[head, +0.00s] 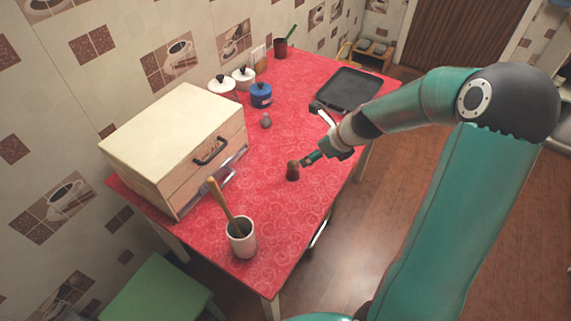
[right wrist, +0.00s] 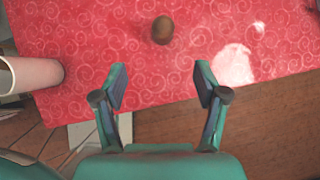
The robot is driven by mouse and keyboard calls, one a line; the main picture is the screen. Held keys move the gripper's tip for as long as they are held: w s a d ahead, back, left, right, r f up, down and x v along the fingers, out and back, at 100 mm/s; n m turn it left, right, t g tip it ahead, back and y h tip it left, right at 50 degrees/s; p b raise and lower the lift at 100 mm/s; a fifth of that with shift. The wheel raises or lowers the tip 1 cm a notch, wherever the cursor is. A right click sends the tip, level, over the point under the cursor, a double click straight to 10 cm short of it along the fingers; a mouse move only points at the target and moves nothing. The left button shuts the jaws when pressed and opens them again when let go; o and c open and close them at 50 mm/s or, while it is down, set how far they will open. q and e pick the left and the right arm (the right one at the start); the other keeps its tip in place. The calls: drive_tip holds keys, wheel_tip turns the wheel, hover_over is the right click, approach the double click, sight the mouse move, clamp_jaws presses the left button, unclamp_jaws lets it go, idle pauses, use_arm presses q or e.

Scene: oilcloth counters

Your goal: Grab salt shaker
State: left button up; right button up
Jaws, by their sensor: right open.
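A small brown, rounded shaker-like object (head: 292,171) stands upright on the red counter; I take it for the salt shaker, but no label shows. My right gripper (head: 311,158) is just right of the brown object, above the counter. In the right wrist view the gripper (right wrist: 161,82) is open and empty. The brown object (right wrist: 162,30) lies beyond the fingertips, roughly centred between them, with a gap. My left gripper is not in view.
A wooden bread box (head: 175,135) stands at left. A white crock (head: 242,238) with a wooden utensil is at the front; its side shows in the right wrist view (right wrist: 35,74). Lidded pots (head: 261,95) and a dark griddle (head: 348,90) are farther back. The counter's right edge is close.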

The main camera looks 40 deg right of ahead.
sight(297, 166)
drive_tip(key=b+x, duration=0.3)
drive_tip(key=x, duration=0.8)
drive_tip(key=shift+a+f, duration=0.1)
drive_tip(key=x, duration=0.1)
drive_tip(key=b+x, duration=0.1)
drive_tip(key=x, duration=0.1)
drive_tip(key=d+b+x, duration=0.1)
drive_tip(key=shift+s+a+f, duration=0.1)
drive_tip(key=shift+s+f, duration=0.05)
drive_tip(key=shift+f, duration=0.3)
drive_tip(key=shift+w+f, duration=0.2)
drive_tip(key=c, duration=1.2)
drive_tip(key=shift+r, duration=0.1)
